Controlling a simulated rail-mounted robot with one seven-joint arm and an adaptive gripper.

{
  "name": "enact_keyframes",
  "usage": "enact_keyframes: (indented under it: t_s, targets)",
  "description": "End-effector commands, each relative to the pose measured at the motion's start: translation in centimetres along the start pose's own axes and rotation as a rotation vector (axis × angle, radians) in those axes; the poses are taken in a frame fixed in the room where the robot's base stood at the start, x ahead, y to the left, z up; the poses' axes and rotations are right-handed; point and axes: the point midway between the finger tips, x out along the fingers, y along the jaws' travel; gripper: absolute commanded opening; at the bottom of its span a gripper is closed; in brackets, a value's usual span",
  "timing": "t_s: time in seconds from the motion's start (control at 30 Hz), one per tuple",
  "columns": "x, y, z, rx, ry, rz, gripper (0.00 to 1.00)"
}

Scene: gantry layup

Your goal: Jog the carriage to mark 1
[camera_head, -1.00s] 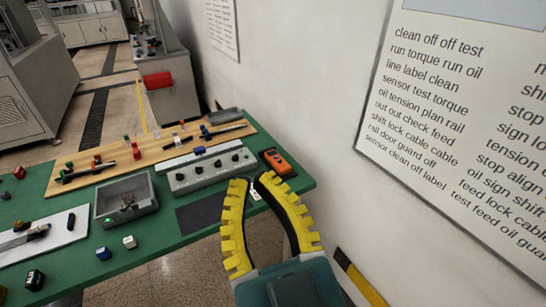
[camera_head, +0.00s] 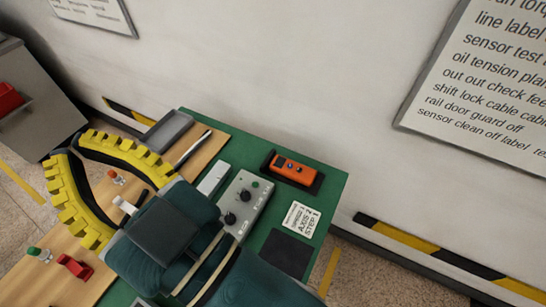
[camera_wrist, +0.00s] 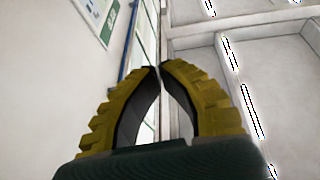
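An orange pendant (camera_head: 292,168) with dark buttons lies in a black holder at the back right of the green bench (camera_head: 325,180). A white printed card (camera_head: 301,220) lies in front of it; its larger lines seem to read AXIS 2 and STEP 1. My gripper (camera_head: 72,146) is at the left of the head view, well left of the pendant and above the bench. Its yellow fingers bow outward, and their tips meet or nearly meet in the wrist view (camera_wrist: 158,67). Nothing is between them. I cannot identify a carriage or mark 1.
A grey box with knobs (camera_head: 246,205) stands left of the card, partly behind my arm. A wooden board (camera_head: 210,150) with a grey tray (camera_head: 166,130) and small parts lies left. A dark pad (camera_head: 286,254) lies at the front right. The wall (camera_head: 270,70) is close behind.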

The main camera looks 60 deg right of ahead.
Motion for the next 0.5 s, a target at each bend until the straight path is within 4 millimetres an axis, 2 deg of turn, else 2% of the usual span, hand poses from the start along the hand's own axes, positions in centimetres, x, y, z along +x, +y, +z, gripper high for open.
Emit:
enact_keyframes:
  t_s: [0.23, 0.33, 0.43, 0.5]
  targets:
    - [0.0, 0.1, 0.0, -0.003, -0.002, 0.001, 0.0]
    - [1.0, 1.1, 1.0, -0.047, -0.044, 0.015, 0.0]
    - [2.9, 4.1, 3.6, -0.159, -0.152, 0.047, 0.0]
    - [4.2, 7.5, 6.5, -0.261, -0.265, 0.068, 0.0]
